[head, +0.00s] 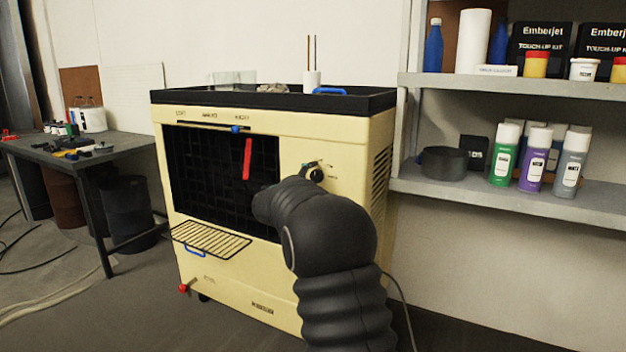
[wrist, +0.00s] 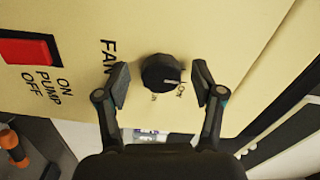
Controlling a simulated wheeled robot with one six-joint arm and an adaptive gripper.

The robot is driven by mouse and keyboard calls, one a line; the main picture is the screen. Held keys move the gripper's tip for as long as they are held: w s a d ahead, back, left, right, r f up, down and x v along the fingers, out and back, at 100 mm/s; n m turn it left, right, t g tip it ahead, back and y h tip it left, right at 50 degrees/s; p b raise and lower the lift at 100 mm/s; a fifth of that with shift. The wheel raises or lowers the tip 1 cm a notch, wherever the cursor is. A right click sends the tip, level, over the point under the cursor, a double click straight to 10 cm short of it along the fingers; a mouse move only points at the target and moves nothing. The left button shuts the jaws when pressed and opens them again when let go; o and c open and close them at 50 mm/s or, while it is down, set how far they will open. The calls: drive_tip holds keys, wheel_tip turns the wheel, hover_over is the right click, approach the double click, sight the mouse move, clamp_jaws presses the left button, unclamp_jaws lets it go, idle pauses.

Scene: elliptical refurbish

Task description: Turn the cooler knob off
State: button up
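The cooler (head: 220,275) is a cream box with a black grille and a black top tray. Its round black knob (head: 314,173) is on the upper right of the front panel. In the wrist view the knob (wrist: 161,73) sits beside the word FAN, with a pale pointer line on its face and small markings around it. My gripper (wrist: 161,82) is open, with one finger on each side of the knob and a visible gap to both.
A red pump switch (wrist: 28,50) is on the same panel, left in the wrist view. A wire rack (head: 210,240) juts from the cooler's front. Shelves (head: 520,195) with spray cans stand close at the right. A workbench (head: 60,148) with tools is at the left.

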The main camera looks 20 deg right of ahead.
drive_tip(key=shift+a, duration=0.1)
drive_tip(key=v, duration=1.2)
drive_tip(key=shift+s, duration=0.1)
